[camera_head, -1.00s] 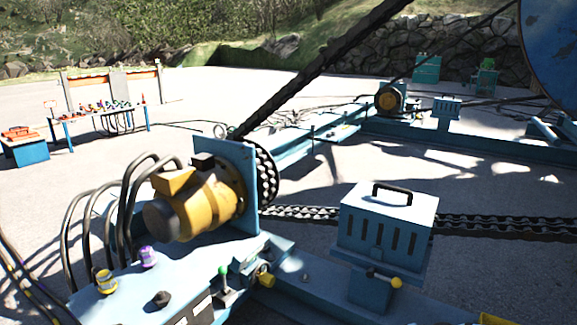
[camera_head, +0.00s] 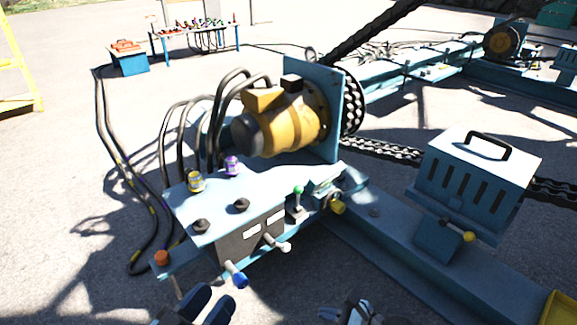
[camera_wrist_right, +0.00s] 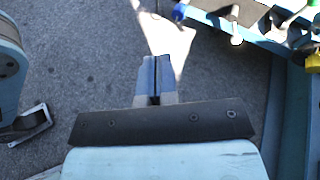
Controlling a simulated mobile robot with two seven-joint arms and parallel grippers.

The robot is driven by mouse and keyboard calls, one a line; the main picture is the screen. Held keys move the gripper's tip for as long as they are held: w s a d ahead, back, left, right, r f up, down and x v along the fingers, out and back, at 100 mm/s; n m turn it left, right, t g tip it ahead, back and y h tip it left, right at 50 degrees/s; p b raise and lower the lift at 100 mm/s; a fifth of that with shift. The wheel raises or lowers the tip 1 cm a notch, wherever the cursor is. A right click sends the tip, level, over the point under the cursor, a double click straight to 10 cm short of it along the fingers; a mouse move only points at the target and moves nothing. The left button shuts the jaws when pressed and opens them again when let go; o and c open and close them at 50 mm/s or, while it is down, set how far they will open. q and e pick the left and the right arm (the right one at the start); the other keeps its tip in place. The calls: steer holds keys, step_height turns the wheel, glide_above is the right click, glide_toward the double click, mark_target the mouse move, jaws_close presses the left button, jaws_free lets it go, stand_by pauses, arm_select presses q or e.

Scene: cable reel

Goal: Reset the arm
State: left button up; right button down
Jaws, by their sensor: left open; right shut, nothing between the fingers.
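My left gripper (camera_head: 206,304) shows at the bottom edge of the head view. Its two dark blue fingers are apart with nothing between them. My right gripper (camera_head: 350,314) is at the bottom edge further right, mostly cut off. In the right wrist view my right gripper (camera_wrist_right: 156,82) points over bare ground, its blue fingers together and empty. Both grippers are in front of the blue control bench (camera_head: 190,205) and apart from it.
A blue vented box with a black handle (camera_head: 470,178) stands on the blue beam (camera_head: 400,255) at right. Black cables (camera_head: 112,140) loop left of the bench. A yellow ladder-like frame (camera_head: 18,70) stands at far left. The ground between is mostly clear.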

steer(key=s+d+r+n+t+h, duration=0.15)
steer(key=s+r+n, duration=0.35)
steer(key=n, duration=0.5)
steer(key=s+d+r+n+t, duration=0.3)
steer(key=r+n, duration=0.5)
steer(key=n, duration=0.2)
steer(key=s+d+r+n+t, duration=0.2)
steer(key=s+r+n, duration=0.35)
steer(key=n, duration=0.45)
steer(key=w+a+r+m+t+h+p, duration=0.2)
steer(key=w+a+r+m+t+p, duration=0.15)
steer(key=r+m, duration=0.45)
arm_select(q)
step_height(320, 180, up, 6)
steer(key=a+y+p, duration=0.2)
steer(key=p, duration=0.9)
steer(key=s+a+r+g+y+p, duration=0.2)
steer(key=s+a+g+y+p, duration=0.2)
steer(key=p, duration=2.1)
steer(key=shift+a+r+g, duration=0.35)
steer(key=shift+a+g, duration=0.45)
steer(key=shift+a, duration=0.25)
arm_select(e)
steer(key=s+d+r+n+g+h, duration=0.1)
steer(key=s+d+r+g+h, duration=0.3)
steer(key=d+r+g+h, duration=0.1)
steer(key=shift+s+d+r+n+g, duration=0.45)
steer(key=shift+d+r, duration=0.5)
steer(key=shift+d, duration=0.25)
